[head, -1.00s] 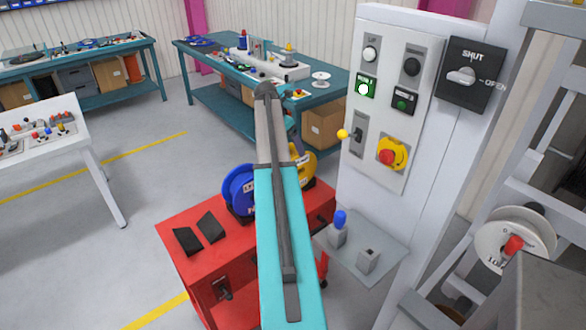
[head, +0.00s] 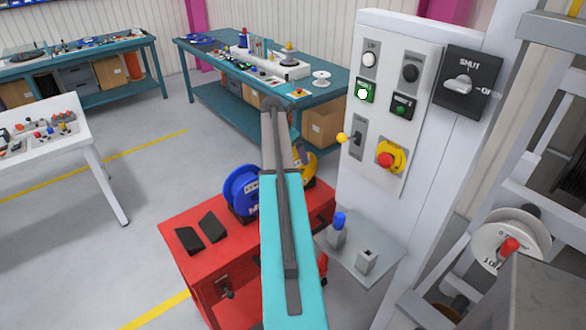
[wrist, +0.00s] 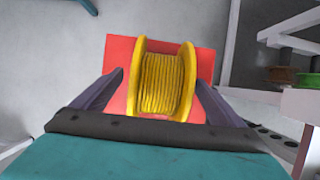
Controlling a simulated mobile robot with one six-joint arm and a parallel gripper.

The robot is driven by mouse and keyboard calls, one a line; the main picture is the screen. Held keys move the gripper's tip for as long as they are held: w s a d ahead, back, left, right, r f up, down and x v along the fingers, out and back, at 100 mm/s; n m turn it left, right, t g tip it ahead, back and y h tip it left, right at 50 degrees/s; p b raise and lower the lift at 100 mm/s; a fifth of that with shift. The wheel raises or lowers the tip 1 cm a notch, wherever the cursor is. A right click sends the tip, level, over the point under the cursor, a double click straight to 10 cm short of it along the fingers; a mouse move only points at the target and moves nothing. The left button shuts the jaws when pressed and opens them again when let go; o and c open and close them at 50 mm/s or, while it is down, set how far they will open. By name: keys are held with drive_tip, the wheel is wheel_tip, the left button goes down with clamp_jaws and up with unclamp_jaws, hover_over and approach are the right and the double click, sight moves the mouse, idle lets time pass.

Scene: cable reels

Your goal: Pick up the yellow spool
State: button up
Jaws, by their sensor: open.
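The yellow spool (wrist: 162,80) stands upright in the middle of the wrist view, wound with yellow cable between two yellow flanges. In the head view only a part of the yellow spool (head: 308,168) shows past my arm, on the red cabinet. My gripper (wrist: 160,82) is open, with one dark finger on each side of the spool in the wrist view. I cannot tell whether the fingers touch it or how far ahead it is. In the head view my arm hides the gripper.
The red cabinet (head: 205,262) also carries a blue reel (head: 240,190) beside the yellow spool and two black pads (head: 200,234). A grey panel with switches (head: 388,110) and a small shelf (head: 372,246) stand close on the right. Open floor lies to the left.

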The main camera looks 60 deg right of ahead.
idle(0.3)
drive_tip(key=c, duration=1.6)
drive_tip(key=shift+r, duration=0.15)
wheel_tip(320, 180, up, 10)
drive_tip(key=b, duration=0.3)
drive_tip(key=shift+r+p, duration=2.45)
drive_tip(key=shift+r, duration=0.45)
